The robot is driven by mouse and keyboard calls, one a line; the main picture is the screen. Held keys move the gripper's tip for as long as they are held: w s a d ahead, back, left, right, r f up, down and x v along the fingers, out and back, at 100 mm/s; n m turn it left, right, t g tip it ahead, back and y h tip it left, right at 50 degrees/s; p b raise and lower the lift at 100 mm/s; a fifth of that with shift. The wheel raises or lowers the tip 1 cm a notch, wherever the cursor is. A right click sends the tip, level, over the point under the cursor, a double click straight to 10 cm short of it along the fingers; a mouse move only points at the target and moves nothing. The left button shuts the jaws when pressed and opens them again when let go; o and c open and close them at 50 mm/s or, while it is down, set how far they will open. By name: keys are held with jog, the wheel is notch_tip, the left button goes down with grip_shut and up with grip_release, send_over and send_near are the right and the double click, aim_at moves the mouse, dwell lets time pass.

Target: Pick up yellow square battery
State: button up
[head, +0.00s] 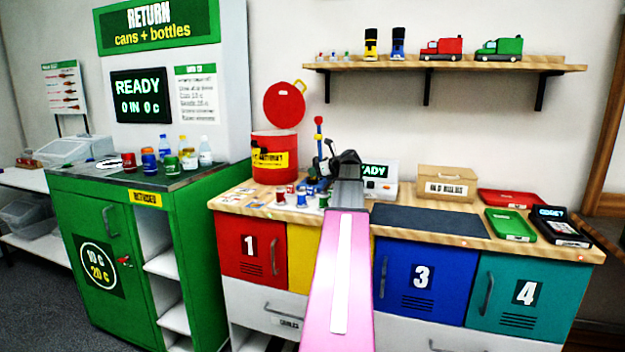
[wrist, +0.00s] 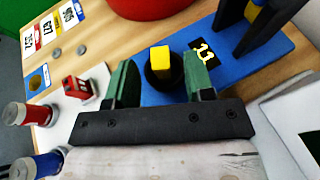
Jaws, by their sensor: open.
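The yellow square battery (wrist: 160,57) stands in a round black holder on a blue board (wrist: 268,47) in the wrist view. My gripper (wrist: 161,68) is open, with one green finger to the left of the battery and one to the right. A gap shows on both sides, so the fingers look apart from it. In the head view my gripper (head: 328,165) is over the counter, and my arm hides the battery there.
A red bin (wrist: 150,6) stands just beyond the blue board. A small red block (wrist: 78,88) and red and blue cans (wrist: 30,114) are to the left. A dark upright post (wrist: 245,25) rises at the board's right. A grey-white device (head: 380,190) stands right of my gripper.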

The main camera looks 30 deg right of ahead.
jog(key=x, duration=0.4)
jog(key=shift+w+r, duration=0.1)
jog(key=shift+r, duration=0.05)
grip_shut()
